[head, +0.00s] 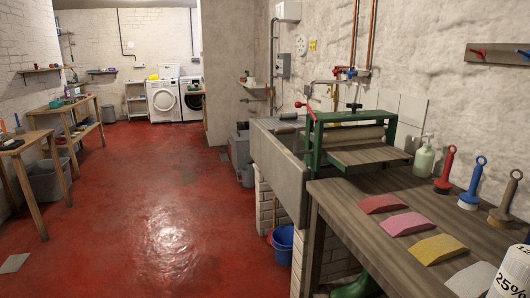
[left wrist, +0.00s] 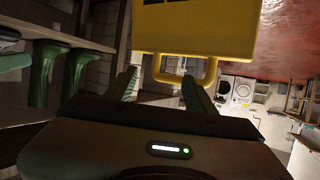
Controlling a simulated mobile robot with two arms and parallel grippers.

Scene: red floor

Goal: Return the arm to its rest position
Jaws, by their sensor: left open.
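My left gripper (left wrist: 159,76) shows in the left wrist view, its two dark green fingers apart. Just beyond the fingertips is a yellow object (left wrist: 197,30) with a looped yellow handle at its lower edge. The handle loop lies across the space at the fingertips; I cannot tell whether it touches them. The yellow object's upper part is cut off by the picture edge. Neither arm nor gripper shows in the head view, and my right gripper is not visible.
A wooden workbench (head: 345,222) with sponges and brushes stands at right, beside a green-framed press (head: 313,130) and grey sink (head: 270,165). A blue bucket (head: 283,240) stands below. Tables line the left wall. The red floor (head: 150,215) between is mostly clear.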

